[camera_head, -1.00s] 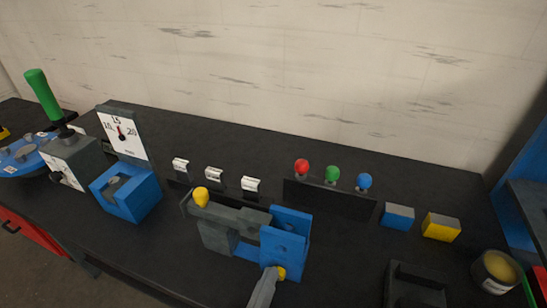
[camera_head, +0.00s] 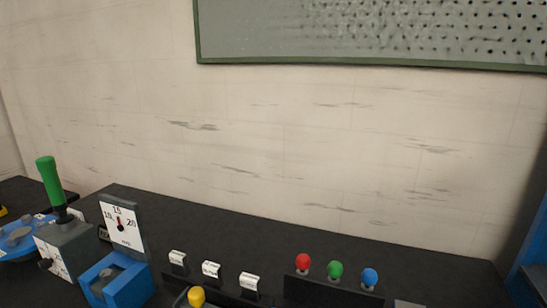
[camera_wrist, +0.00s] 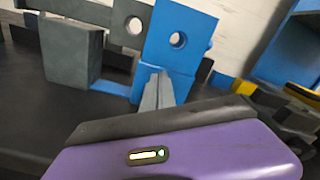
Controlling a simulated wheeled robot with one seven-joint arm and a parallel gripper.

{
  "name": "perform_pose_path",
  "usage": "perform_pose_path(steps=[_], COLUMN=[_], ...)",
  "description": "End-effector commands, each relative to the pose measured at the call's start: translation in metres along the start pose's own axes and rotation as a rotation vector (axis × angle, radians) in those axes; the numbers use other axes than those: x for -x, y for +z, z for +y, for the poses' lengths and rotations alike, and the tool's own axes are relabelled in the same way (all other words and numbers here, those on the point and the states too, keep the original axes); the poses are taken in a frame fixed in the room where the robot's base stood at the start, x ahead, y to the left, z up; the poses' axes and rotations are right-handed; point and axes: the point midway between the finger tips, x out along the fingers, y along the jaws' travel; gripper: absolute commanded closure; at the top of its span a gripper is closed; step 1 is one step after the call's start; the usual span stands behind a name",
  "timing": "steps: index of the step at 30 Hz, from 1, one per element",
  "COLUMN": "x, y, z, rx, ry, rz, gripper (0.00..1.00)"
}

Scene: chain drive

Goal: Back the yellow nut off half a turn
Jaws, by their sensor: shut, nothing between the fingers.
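My gripper (camera_wrist: 158,92) shows in the wrist view as two pale grey fingers, close together and empty, in front of the lower part of a blue block (camera_wrist: 188,30) with a round hole. I cannot tell whether they touch it. A dark grey bar (camera_wrist: 120,22), also with a hole, is left of the block. No yellow nut can be made out at the fingertips. In the head view, a rounded yellow piece (camera_head: 196,296) sits at the bottom edge; the blue block and my gripper are outside that view.
Red (camera_head: 303,262), green (camera_head: 336,270) and blue (camera_head: 370,277) knobs stand in a row. Several white-topped switches (camera_head: 211,269) are left of them. A dial gauge (camera_head: 122,224) and green-handled lever (camera_head: 48,183) stand at left. A wall closes off the back.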

Motion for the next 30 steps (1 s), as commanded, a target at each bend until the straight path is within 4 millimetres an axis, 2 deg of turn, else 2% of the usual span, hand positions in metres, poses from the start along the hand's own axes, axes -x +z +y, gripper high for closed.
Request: perform_pose_path(steps=[30], x=[0.0005], y=[-0.0088], z=[0.0029], rx=[0.009], ry=[0.001], rz=[0.015], gripper=[1.0])
